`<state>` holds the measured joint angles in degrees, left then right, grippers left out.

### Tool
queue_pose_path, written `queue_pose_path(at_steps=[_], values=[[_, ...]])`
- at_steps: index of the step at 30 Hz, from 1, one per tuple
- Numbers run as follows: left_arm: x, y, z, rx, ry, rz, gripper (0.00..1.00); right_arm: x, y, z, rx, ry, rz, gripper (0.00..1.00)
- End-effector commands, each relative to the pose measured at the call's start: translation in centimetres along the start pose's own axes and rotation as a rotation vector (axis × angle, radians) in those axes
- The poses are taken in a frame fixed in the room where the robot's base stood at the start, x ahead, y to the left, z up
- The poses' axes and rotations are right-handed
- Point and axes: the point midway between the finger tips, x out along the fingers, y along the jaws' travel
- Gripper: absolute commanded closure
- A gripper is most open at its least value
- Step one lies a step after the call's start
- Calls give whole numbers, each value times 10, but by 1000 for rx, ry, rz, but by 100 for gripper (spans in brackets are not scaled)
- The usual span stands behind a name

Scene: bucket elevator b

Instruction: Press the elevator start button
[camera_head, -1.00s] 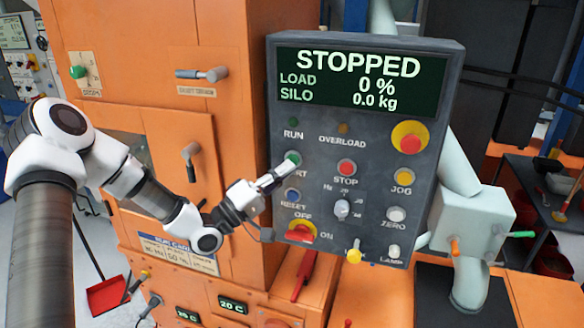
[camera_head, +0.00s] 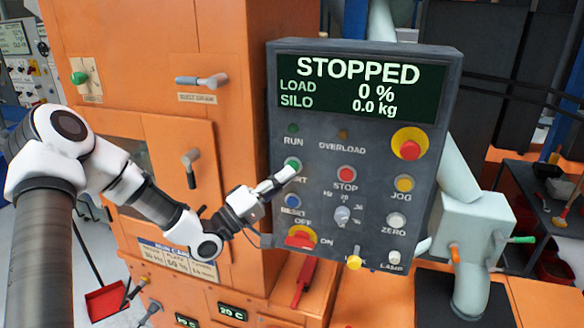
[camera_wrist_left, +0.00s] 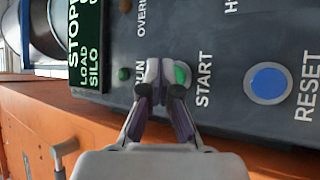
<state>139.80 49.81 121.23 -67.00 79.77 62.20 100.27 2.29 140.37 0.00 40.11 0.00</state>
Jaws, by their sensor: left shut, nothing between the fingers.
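The green start button (camera_head: 293,164) is on the grey control panel (camera_head: 375,262), in the left column under the RUN lamp. In the left wrist view the green button (camera_wrist_left: 181,74) shows just beyond my fingertips, partly hidden by them. My left gripper (camera_head: 287,173) is shut and empty, its tips just below and at the button in the head view. It also shows in the left wrist view (camera_wrist_left: 165,90). I cannot tell whether the tips touch the button. The display (camera_head: 360,85) reads STOPPED, 0 % load, 0.0 kg silo. My right gripper is not in view.
Near the start button are the blue reset button (camera_head: 293,201), the red stop button (camera_head: 347,174) and a red-yellow switch (camera_head: 300,237). A red emergency button (camera_head: 410,148) is at upper right. The orange cabinet (camera_head: 150,60) stands behind my left arm.

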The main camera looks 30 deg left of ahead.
Motion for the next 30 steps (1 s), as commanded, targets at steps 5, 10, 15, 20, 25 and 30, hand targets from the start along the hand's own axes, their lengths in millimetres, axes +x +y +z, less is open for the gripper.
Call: queue_pose_path(at_steps=[5,10,15,20,25,30], values=[[0,0,0,0,0,0,100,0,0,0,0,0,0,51],[0,-1,0,1,0,0,100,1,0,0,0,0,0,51],[4,-4,-3,0,-1,0,100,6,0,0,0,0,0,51],[6,-4,-4,0,0,0,100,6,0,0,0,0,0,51],[6,-4,-4,0,0,0,100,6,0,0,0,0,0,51],[7,-5,-5,1,0,0,100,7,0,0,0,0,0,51]])
